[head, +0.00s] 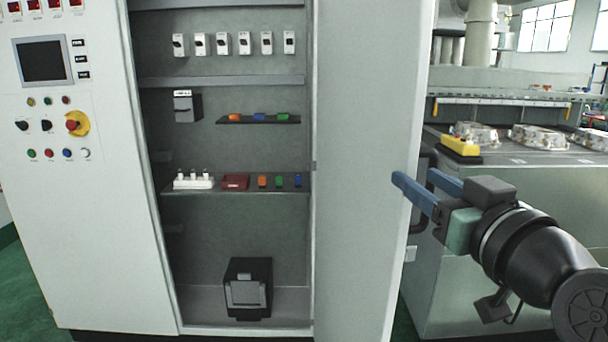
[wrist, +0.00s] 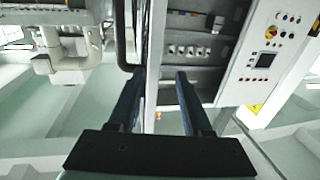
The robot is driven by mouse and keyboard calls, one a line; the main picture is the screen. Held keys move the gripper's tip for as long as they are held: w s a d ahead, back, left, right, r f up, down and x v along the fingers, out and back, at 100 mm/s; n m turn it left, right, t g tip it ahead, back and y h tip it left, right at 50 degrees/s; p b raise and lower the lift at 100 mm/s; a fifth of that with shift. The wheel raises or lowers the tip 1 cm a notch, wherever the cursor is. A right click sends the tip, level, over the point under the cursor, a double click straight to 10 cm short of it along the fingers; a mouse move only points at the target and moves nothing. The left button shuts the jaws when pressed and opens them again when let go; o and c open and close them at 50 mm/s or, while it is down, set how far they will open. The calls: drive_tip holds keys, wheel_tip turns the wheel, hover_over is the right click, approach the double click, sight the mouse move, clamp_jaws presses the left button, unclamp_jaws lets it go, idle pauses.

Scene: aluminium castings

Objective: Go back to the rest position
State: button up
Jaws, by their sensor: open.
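My gripper (head: 418,190) is at the right in the head view, with two blue fingers pointing left.
The cabinet holds shelves with small switches (head: 240,44), coloured parts and a black box (head: 248,288) at the bottom. Its control panel (head: 55,120) is at the left. Behind my arm is a grey bench (head: 480,220) with castings (head: 535,138) and a yellow box (head: 460,145).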

drive_tip(key=s+a+r+t+h, duration=0.2)
drive_tip(key=a+r+t, duration=0.1)
drive_tip(key=a+r, duration=0.55)
drive_tip(key=s+a+r+m+t, duration=0.1)
drive_tip(key=s+a+r+t, duration=0.55)
drive_tip(key=s+a, duration=0.4)
wheel_tip(320, 180, up, 14)
drive_tip(key=s+p, duration=0.1)
drive_tip(key=p, duration=1.1)
drive_tip(key=shift+s+f, duration=0.15)
drive_tip(key=shift+s, duration=0.2)
drive_tip(key=shift+w+d, duration=0.1)
